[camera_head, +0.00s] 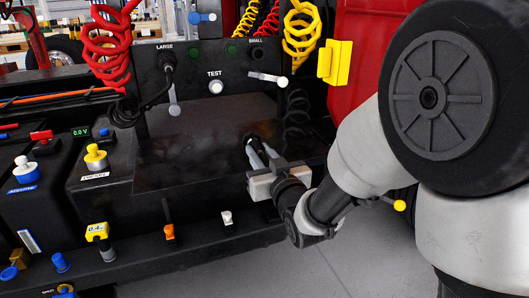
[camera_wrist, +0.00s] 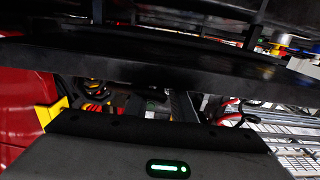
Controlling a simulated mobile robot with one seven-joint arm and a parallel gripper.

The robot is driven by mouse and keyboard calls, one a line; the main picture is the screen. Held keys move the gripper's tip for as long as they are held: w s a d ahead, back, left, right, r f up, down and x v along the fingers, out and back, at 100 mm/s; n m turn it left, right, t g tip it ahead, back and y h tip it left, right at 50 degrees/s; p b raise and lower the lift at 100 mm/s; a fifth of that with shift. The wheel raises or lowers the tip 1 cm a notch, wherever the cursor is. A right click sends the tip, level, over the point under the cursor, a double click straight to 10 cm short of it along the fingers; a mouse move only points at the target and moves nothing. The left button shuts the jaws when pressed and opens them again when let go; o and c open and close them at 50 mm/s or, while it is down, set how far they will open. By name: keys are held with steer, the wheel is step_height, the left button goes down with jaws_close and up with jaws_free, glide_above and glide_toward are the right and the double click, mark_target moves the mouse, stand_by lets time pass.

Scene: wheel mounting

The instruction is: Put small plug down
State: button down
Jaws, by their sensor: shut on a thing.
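My gripper (camera_head: 257,158) is low in front of the dark panel in the head view, its fingers pointing up and away. It is shut on a small black plug (camera_head: 249,139), which shows at the fingertips against a dark surface. I cannot tell whether the plug touches that surface. The socket labelled SMALL (camera_head: 257,53) is high on the panel. In the wrist view the fingers and plug cannot be made out; a dark housing with a green light fills the bottom.
The black panel (camera_head: 211,62) carries a TEST button (camera_head: 215,87) and a plug under LARGE (camera_head: 167,62). A yellow box (camera_head: 335,63) is at right. A ledge with coloured knobs and levers runs below.

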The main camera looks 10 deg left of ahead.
steer(key=shift+f+b, duration=0.15)
steer(key=shift+b, duration=0.15)
steer(key=c, duration=1.5)
jaws_free()
